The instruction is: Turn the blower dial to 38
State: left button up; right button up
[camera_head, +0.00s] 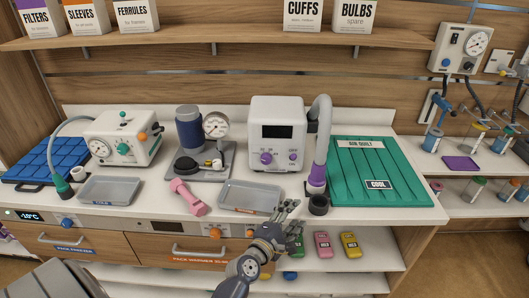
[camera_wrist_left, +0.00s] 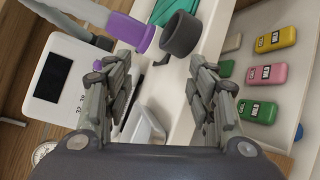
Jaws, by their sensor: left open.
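The blower (camera_head: 278,117) is a white box with a dark display, standing at the back of the counter. Its large purple dial (camera_head: 266,158) is on the lower front, left of a smaller purple knob (camera_head: 293,156). I cannot read the dial's setting. A grey hose ends in a purple nozzle (camera_head: 317,178) at the blower's right. My left gripper (camera_head: 290,210) is open and empty at the counter's front edge, in front of the blower and apart from the dial. In the left wrist view, the blower (camera_wrist_left: 58,88) lies left of the open fingers (camera_wrist_left: 161,62).
A black ring (camera_head: 318,205) stands right of the gripper. A pink dumbbell-shaped object (camera_head: 187,197) lies left of the tray. A green quilt (camera_head: 378,165) covers the right counter. Coloured packs (camera_head: 322,244) sit on the shelf below.

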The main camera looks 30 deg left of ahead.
pick_arm(q)
jog(key=w+a+r+n+t+y, duration=0.1)
jog(key=w+a+r+n+y, duration=0.1)
jog(key=a+r+n, duration=0.3)
jog(key=n+g+y, duration=0.2)
jog(key=n+y, duration=0.5)
jog(key=n, duration=0.5)
send_near(266, 160)
jog(key=shift+v, duration=0.95)
jog(key=shift+w+a+f, duration=0.15)
jog(key=shift+a+f, duration=0.05)
jog(key=shift+a, duration=0.1)
jog(key=b+x, duration=0.1)
jog(key=x, duration=0.7)
jog(key=shift+w+d+b, duration=0.1)
jog(key=shift+w+b, duration=0.2)
jog(key=shift+w+a+r, duration=0.1)
jog(key=shift+w+a, duration=0.2)
jog(key=shift+w, duration=0.3)
pick_arm(e)
jog(key=shift+w+d+f, duration=0.4)
jog(key=shift+w+f, duration=0.15)
jog(key=shift+w, duration=0.05)
pick_arm(q)
jog(key=shift+c, duration=0.2)
pick_arm(e)
jog(key=shift+d, duration=0.2)
